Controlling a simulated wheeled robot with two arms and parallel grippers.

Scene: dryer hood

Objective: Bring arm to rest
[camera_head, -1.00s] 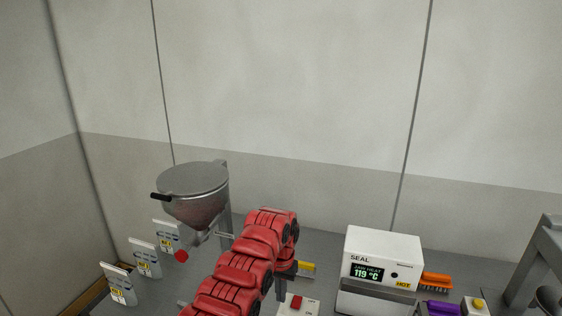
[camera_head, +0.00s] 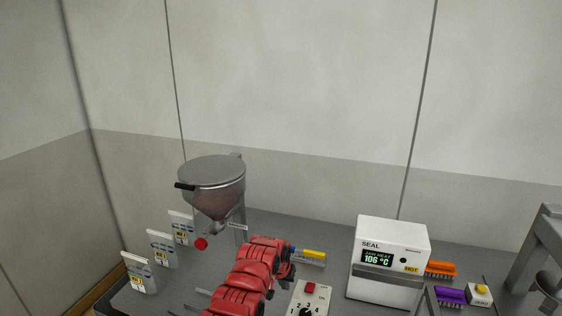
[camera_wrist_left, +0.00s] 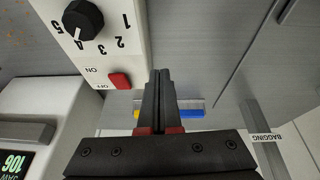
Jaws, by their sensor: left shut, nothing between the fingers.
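My left arm (camera_head: 245,280), with red links, reaches in from the bottom of the head view over the grey bench. Its gripper (camera_head: 284,284) is mostly hidden behind the wrist, just left of a white control box. In the left wrist view the two dark fingers of the gripper (camera_wrist_left: 160,78) are together and empty. They lie beside the white control box (camera_wrist_left: 95,35) with its black dial and red switch. My right gripper is not in view.
A metal hopper (camera_head: 212,187) with a red knob stands behind the arm. White cards (camera_head: 160,248) stand at left. The white SEAL unit (camera_head: 392,247), orange brush (camera_head: 441,269), purple brush (camera_head: 450,295) and yellow-button box (camera_head: 479,294) are at right. A yellow-blue item (camera_head: 310,255) lies behind.

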